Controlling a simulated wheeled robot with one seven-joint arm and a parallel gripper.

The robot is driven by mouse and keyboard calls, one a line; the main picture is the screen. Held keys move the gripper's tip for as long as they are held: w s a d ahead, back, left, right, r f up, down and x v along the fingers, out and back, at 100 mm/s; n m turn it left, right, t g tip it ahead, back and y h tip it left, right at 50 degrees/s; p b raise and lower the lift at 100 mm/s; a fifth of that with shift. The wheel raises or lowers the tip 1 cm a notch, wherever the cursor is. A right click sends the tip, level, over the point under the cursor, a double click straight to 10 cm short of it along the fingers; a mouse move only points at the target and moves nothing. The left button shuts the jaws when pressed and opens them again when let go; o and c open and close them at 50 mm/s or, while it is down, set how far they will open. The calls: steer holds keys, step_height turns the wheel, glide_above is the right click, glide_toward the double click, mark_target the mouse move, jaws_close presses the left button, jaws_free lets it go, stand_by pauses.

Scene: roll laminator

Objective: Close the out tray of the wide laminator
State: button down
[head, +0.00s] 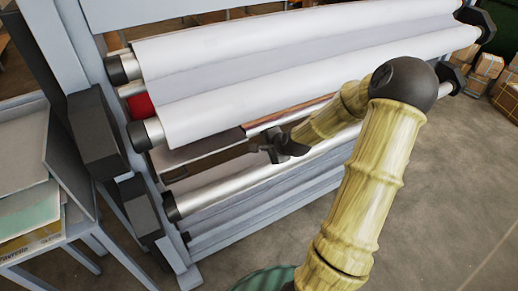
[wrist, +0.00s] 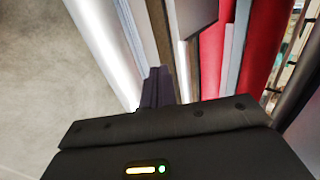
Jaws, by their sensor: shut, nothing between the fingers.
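The wide laminator (head: 95,130) fills the head view's left and middle, with large white rolls across a grey frame. A flat dark-brown panel (head: 190,166), which looks like its out tray, sticks out between the upper rolls and a lower silver roller. Its right part is hidden behind my gripper; I cannot tell how far open it is. My gripper (head: 280,150) is at the panel's right, in front of the machine. In the wrist view my gripper (wrist: 158,75) has its dark fingers together and empty, close to a brown strip (wrist: 163,35); contact is unclear.
A silver roller (head: 290,160) runs just below my gripper. White rolls (head: 270,85) hang above it. A grey side table (head: 25,150) with sheets and boxes stands at left. Cardboard boxes (head: 488,65) stand at far right. The floor (head: 445,190) at right is clear.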

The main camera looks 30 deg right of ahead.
steer(key=shift+v, duration=1.2)
steer(key=shift+s+a+f+t+b, duration=0.4)
steer(key=shift+f+t+b, duration=0.45)
steer(key=shift+b, duration=0.6)
steer(key=shift+s+a+f+t+b, duration=0.4)
steer(key=shift+f+t+b, duration=0.45)
steer(key=shift+b, duration=0.6)
steer(key=shift+s+a+f+t+b, duration=0.25)
steer(key=shift+s+f+t+b, duration=0.55)
steer(key=shift+b, duration=0.65)
steer(key=shift+w+r, duration=0.1)
steer(key=shift+w, duration=0.15)
steer(key=r+p+x, duration=0.1)
steer(key=x, duration=1.2)
steer(key=shift+w, duration=0.6)
